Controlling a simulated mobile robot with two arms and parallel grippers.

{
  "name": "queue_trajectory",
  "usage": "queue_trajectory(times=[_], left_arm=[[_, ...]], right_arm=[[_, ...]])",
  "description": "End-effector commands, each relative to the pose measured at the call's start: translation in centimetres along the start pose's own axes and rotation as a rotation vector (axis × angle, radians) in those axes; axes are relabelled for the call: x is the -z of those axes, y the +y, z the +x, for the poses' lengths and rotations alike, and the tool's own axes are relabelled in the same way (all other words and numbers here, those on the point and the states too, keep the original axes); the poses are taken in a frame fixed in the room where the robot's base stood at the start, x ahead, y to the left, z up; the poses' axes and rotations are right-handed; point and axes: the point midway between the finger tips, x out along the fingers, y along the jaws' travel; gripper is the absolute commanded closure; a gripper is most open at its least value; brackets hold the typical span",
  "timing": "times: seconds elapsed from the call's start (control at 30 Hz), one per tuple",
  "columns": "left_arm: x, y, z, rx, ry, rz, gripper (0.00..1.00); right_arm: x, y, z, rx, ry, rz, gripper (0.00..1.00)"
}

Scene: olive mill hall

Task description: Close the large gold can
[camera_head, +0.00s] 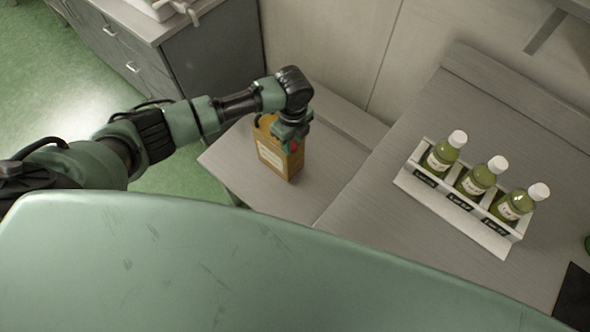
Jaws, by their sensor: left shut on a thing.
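The large gold can (276,160), a rectangular tin with a pale label, stands upright on the grey bench top at the centre. My left arm reaches in from the left, and its gripper (291,139) points down over the can's top. The gripper is shut on a small red thing (294,147), which looks like the can's cap. The gripper hides most of the can's top, so I cannot tell whether the cap is seated on the opening. My right gripper is not in view.
A white rack (452,211) with three white-capped green bottles stands on the higher grey counter (365,205) to the right. A wall rises behind the bench. Grey drawers (130,65) stand at the upper left. The bench right of the can is clear.

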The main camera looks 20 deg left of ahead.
Motion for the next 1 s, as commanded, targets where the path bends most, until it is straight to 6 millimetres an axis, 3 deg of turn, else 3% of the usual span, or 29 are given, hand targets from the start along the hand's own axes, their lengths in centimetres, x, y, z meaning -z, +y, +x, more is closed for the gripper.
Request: queue_trajectory(times=[0.03,0.1,0.33,0.57,1.0], left_arm=[[-1.1,-0.8,-2.3,0.004,0.001,-0.037,1.00],[-2.2,-1.6,-4.2,0.005,0.007,-0.083,1.00],[-4.1,-2.8,-7.7,0.006,0.020,-0.167,1.00],[-4.3,-3.0,-7.4,0.006,0.023,-0.176,1.00],[-4.2,-2.9,-4.3,0.006,0.022,-0.175,1.00]], right_arm=[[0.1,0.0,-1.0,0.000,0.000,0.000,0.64],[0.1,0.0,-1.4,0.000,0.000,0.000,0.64],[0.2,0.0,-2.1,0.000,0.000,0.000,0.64],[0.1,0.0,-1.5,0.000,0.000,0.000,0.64],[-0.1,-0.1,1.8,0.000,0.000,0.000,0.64]])
